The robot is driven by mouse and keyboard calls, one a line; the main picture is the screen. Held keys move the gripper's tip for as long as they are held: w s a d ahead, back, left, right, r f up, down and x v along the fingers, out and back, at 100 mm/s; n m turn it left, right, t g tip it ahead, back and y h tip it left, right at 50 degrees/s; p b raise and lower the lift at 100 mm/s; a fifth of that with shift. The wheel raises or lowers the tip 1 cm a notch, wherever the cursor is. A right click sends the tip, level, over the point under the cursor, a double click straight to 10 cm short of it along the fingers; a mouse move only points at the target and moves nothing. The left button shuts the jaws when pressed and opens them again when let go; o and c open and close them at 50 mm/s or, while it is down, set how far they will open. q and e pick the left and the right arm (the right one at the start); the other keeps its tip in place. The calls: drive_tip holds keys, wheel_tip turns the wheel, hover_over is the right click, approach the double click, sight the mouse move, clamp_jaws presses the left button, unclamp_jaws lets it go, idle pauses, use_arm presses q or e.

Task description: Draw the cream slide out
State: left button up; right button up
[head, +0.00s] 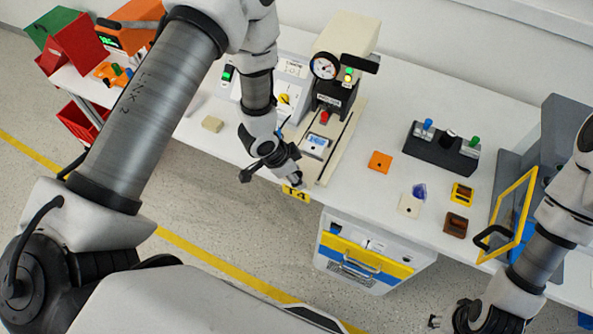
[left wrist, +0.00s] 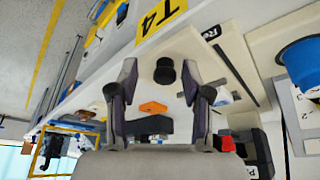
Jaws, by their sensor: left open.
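The cream slide (head: 311,168) lies in the long cream bed under the black press and carries a blue-and-white piece (head: 317,142). In the left wrist view the cream surface (left wrist: 205,66) has a round black knob (left wrist: 164,70) on it. My left gripper (head: 271,176) is at the front end of the slide, by the table edge. In the left wrist view its two fingers (left wrist: 158,92) are apart, with the knob seen between and beyond them; I cannot tell any contact.
The press (head: 336,92) with a gauge stands over the bed. A control box (head: 290,70) is to its left. An orange block (head: 380,161) and a black switch block (head: 440,150) are to the right. A yellow-framed door (head: 512,215) stands farther right. A T4 label (head: 296,193) marks the front edge.

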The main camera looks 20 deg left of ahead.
use_arm(q)
drive_tip(key=shift+r, duration=0.2)
drive_tip(key=shift+a+r, duration=0.1)
drive_tip(key=shift+r, duration=0.25)
drive_tip(key=v, duration=1.1)
drive_tip(key=shift+s+a, duration=0.1)
drive_tip(key=shift+s, duration=0.05)
drive_tip(key=s+a+f+n+g+y+b, duration=0.1)
drive_tip(key=s+f+n+b, duration=0.1)
drive_tip(key=s+f+n, duration=0.3)
drive_tip(key=s+a+f+n+g+y+b, duration=0.1)
drive_tip(key=s+f+n+g+y+b, duration=0.1)
drive_tip(key=s+f, duration=1)
wheel_tip(320, 180, down, 3)
drive_tip(key=n+b, duration=0.1)
drive_tip(key=n, duration=0.1)
drive_tip(key=shift+s+a+f+n, duration=0.2)
drive_tip(key=shift+s+a+n, duration=0.15)
drive_tip(key=shift+a+n, duration=0.05)
